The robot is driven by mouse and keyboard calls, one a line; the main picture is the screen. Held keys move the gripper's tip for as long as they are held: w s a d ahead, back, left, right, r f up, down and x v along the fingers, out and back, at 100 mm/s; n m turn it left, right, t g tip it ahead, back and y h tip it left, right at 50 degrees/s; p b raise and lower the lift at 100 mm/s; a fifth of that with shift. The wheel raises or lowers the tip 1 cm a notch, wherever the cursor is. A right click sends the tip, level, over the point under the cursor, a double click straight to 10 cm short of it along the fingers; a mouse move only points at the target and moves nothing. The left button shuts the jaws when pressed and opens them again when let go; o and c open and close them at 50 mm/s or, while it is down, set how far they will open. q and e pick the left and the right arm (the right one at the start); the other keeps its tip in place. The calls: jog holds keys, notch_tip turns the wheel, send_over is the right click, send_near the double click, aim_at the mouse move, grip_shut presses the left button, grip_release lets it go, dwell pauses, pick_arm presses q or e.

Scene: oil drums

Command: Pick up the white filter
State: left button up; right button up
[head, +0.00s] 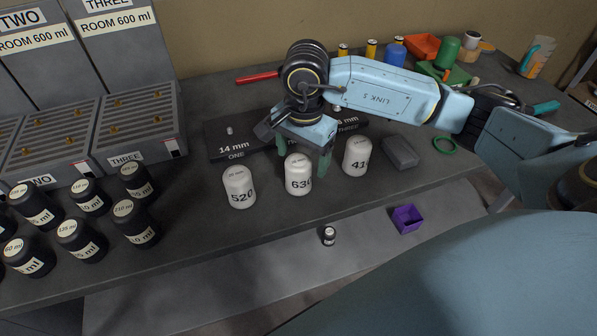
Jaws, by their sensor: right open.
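Three white filters stand upright in a row on the dark workbench (200,240): one marked 520 (239,188), one marked with a number starting 63 (298,176), and one marked with a number starting 41 (357,157). My right gripper (303,158) points down at the middle filter, just behind or over its top. Its green fingers are apart, one on each side of that filter's top in the picture. It holds nothing. I cannot tell whether a finger touches the filter. My left gripper is out of view.
A dark block marked 14 mm (235,149) lies behind the filters, a grey block (400,152) to their right. Several black bottles (82,240) and slotted grey stands (137,128) fill the left. A purple box (407,219) and small bottle (328,236) are on the lower surface.

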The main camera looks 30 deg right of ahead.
jog(key=f, duration=0.4)
jog(key=shift+w+a, duration=0.15)
jog(key=shift+a, duration=0.1)
jog(key=shift+f, duration=0.2)
jog(key=shift+c, duration=0.3)
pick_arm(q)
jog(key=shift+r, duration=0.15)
pick_arm(e)
jog(key=c, duration=1.2)
